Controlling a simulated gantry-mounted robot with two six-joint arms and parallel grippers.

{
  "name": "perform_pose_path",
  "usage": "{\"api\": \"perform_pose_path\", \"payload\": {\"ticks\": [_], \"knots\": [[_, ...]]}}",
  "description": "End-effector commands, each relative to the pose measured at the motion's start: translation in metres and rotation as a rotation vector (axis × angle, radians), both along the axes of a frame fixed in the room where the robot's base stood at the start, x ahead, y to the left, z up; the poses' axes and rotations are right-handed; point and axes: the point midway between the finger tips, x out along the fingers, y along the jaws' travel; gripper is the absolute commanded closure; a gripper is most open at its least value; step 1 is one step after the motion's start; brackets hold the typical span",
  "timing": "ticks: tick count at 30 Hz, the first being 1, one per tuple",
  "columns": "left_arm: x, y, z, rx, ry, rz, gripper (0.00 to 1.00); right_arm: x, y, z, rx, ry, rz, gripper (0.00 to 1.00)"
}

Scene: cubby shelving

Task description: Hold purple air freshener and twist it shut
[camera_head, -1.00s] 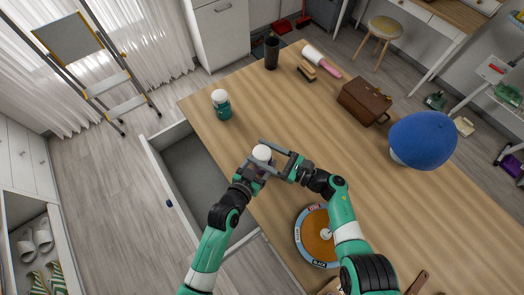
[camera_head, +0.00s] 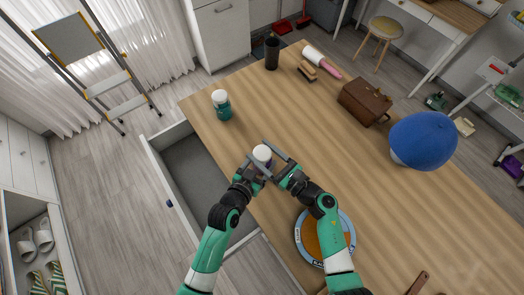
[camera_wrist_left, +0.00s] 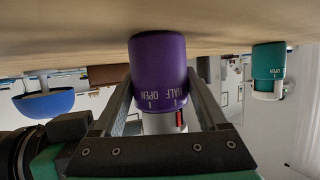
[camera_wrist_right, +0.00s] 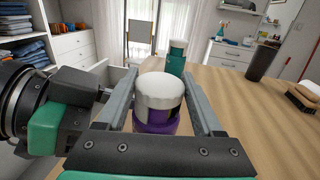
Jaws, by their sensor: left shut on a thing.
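The purple air freshener (camera_wrist_left: 160,65) stands upright on the table, purple body below and white top (camera_wrist_right: 160,92) above. "OPEN" and "HALF" are printed on the purple body, and a small red mark shows on the white part in the left wrist view. My left gripper (camera_wrist_left: 160,105) is shut on the air freshener, its fingers on either side. My right gripper (camera_wrist_right: 159,100) is open, its fingers on either side of the white top with a visible gap. In the head view the air freshener (camera_head: 262,153) is partly hidden by both grippers.
A teal air freshener (camera_head: 222,106) with a white top stands farther back near the table's left edge. A round labelled disc (camera_head: 299,238) lies partly under my right arm. A brown case (camera_head: 365,103) and blue cap (camera_head: 423,140) stand to the right. An open drawer (camera_head: 185,170) is at left.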

Motion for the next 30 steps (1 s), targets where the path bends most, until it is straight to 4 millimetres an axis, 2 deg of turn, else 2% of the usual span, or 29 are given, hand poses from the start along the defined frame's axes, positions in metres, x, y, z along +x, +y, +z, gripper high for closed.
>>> {"api": "perform_pose_path", "payload": {"ticks": [1, 5, 17, 30], "knots": [[0.0001, -0.0007, 0.0006, 0.000, -0.002, -0.001, 0.90, -0.0005, 0.0001, -0.0019, -0.002, 0.004, 0.001, 0.25], [0.0001, -0.0005, 0.0006, 0.000, -0.002, -0.001, 0.90, -0.0004, 0.0001, -0.0013, -0.001, 0.002, 0.001, 0.01], [0.0003, 0.0000, 0.0004, 0.000, -0.001, 0.000, 0.90, 0.0015, 0.0000, -0.0001, 0.000, 0.001, 0.029, 0.01], [0.0003, 0.0001, 0.0002, 0.000, -0.001, 0.000, 0.90, 0.0015, 0.0002, -0.0011, -0.003, 0.003, 0.236, 0.01]]}}
